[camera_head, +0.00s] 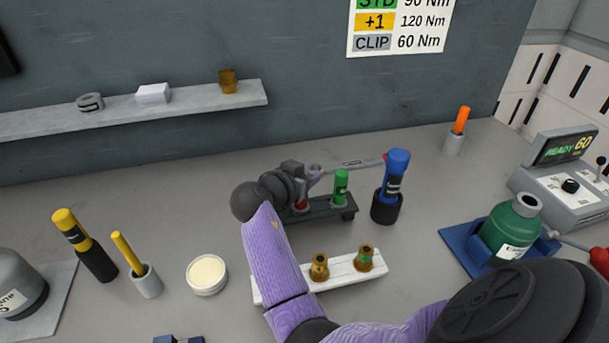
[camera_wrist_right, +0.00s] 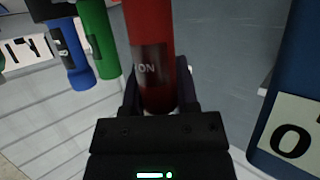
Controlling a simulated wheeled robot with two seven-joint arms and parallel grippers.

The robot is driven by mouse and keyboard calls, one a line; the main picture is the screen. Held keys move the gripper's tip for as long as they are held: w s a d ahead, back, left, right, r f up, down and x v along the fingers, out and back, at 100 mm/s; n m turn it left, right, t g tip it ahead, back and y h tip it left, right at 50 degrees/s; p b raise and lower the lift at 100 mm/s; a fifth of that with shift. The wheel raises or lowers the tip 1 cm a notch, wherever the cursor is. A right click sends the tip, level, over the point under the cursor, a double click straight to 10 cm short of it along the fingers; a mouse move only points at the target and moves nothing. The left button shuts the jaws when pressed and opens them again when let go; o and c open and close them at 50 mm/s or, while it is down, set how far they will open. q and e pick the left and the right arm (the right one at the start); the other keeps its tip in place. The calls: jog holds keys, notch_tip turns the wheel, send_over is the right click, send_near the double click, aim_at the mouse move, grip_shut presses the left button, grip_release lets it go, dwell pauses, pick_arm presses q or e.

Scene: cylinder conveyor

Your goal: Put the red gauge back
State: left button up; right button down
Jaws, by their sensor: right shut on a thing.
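The red gauge (camera_wrist_right: 150,40) is a red cylinder with a dark printed band, large in the right wrist view. My right gripper (camera_wrist_right: 158,98) is shut around its banded end. In the head view a small red part of the gauge (camera_head: 302,204) shows beside my right gripper (camera_head: 300,182), at the left part of a dark rack (camera_head: 322,211). The wrist and gripper hide most of it, so I cannot tell whether it is seated in the rack. A green gauge (camera_head: 341,186) stands upright in the rack to the right. My left gripper is not in view.
A blue-handled tool (camera_head: 396,172) in a black holder stands right of the rack; a grey wrench (camera_head: 352,163) lies behind. A white block (camera_head: 345,272) with two brass fittings is in front. A green bottle (camera_head: 510,236) sits on a blue tray at right. A round white dish (camera_head: 206,274) is left.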

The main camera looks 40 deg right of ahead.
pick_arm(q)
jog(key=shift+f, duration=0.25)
pick_arm(e)
jog(key=shift+f, duration=0.3)
jog(key=c, duration=0.7)
grip_release()
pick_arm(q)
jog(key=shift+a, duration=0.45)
pick_arm(e)
jog(key=o, duration=0.4)
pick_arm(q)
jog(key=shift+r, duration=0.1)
pick_arm(e)
jog(key=shift+r, duration=0.1)
pick_arm(q)
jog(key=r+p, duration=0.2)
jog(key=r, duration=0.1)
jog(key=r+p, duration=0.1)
jog(key=p, duration=0.1)
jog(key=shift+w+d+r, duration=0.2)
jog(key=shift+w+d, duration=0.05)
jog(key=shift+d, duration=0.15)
pick_arm(e)
notch_tip(320, 180, up, 6)
jog(key=shift+f, duration=0.1)
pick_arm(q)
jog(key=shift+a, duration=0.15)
